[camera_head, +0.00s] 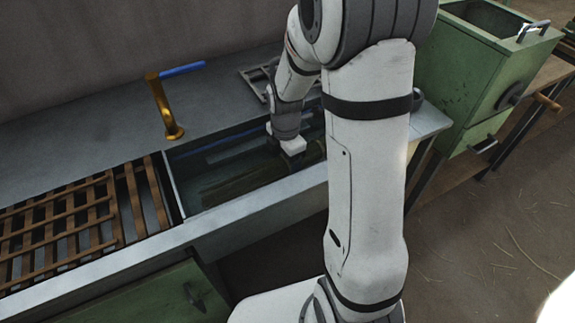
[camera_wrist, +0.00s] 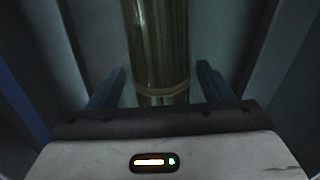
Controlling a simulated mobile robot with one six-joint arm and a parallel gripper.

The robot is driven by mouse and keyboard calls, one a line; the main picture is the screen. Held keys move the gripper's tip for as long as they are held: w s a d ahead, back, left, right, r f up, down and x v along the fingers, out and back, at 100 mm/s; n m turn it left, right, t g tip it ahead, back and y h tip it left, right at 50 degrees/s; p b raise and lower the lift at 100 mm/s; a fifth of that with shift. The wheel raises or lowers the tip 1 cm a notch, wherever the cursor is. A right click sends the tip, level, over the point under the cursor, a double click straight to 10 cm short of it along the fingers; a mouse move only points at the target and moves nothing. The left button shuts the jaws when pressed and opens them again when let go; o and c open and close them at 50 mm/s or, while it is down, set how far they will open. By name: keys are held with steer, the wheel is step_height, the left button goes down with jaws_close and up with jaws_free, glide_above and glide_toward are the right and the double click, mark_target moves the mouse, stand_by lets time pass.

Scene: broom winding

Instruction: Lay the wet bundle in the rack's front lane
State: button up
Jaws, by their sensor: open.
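The wet bundle (camera_wrist: 158,45) is a long olive-brown bundle with a tie band around it. In the head view it lies in the sink trough (camera_head: 240,214), where the bundle (camera_head: 243,181) looks dark and blurred. My gripper (camera_wrist: 160,88) is open, with one finger on each side of the bundle in the wrist view. A gap shows on both sides, and I cannot tell the exact height of the fingertips. In the head view my gripper (camera_head: 292,158) reaches down into the trough. The brown slatted rack (camera_head: 62,222) lies left of the trough; which lane is front is unclear.
An orange-brown tap (camera_head: 163,105) with a blue lever stands behind the trough. A dark grate (camera_head: 258,80) lies on the counter behind my arm. A green machine (camera_head: 480,65) stands at the right. Green panels (camera_head: 140,302) lie below the counter's front edge.

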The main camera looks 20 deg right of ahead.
steer(key=shift+f, duration=0.3)
steer(key=shift+c, duration=0.4)
steer(key=shift+r, duration=0.1)
steer(key=c, duration=1.1)
